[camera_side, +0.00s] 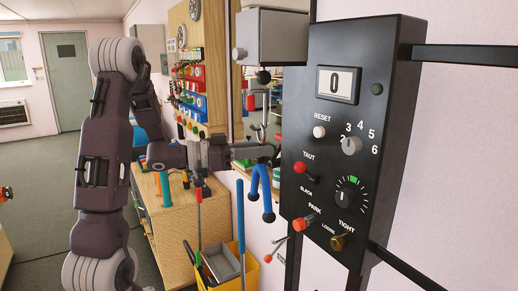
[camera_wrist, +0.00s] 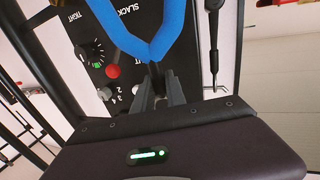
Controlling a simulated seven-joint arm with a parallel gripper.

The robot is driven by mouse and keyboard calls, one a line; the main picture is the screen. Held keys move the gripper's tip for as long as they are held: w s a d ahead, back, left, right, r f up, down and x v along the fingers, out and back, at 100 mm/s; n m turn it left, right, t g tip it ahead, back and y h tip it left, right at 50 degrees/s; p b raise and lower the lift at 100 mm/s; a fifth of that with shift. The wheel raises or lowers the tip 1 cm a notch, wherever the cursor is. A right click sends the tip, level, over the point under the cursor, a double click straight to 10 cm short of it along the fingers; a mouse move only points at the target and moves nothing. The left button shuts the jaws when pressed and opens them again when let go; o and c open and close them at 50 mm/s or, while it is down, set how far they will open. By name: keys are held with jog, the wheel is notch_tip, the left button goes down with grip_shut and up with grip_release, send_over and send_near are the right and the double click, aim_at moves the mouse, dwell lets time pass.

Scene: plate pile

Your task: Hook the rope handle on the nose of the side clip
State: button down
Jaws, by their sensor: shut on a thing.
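The rope handle (camera_side: 264,187) is a thick blue V with dark ball ends, hanging down from the fingers in the side view. My gripper (camera_side: 262,155) is shut on it near its bend, beside the black panel's left edge. In the wrist view, the blue rope (camera_wrist: 140,40) spreads out beyond the closed fingers (camera_wrist: 158,78). A metal hook (camera_side: 262,122) hangs under a black ball, above my gripper. I cannot tell whether this is the side clip. The rope appears apart from the hook.
The black panel (camera_side: 325,130) carries knobs, red levers and a display reading 0. A grey box (camera_side: 270,37) juts out above. A small red-tipped piece (camera_side: 276,249) sits low by the wall. A yellow bin (camera_side: 213,275) and wooden cabinet (camera_side: 165,220) stand below.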

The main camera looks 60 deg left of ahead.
dwell(0.3)
jog(key=c, duration=1.3)
grip_release()
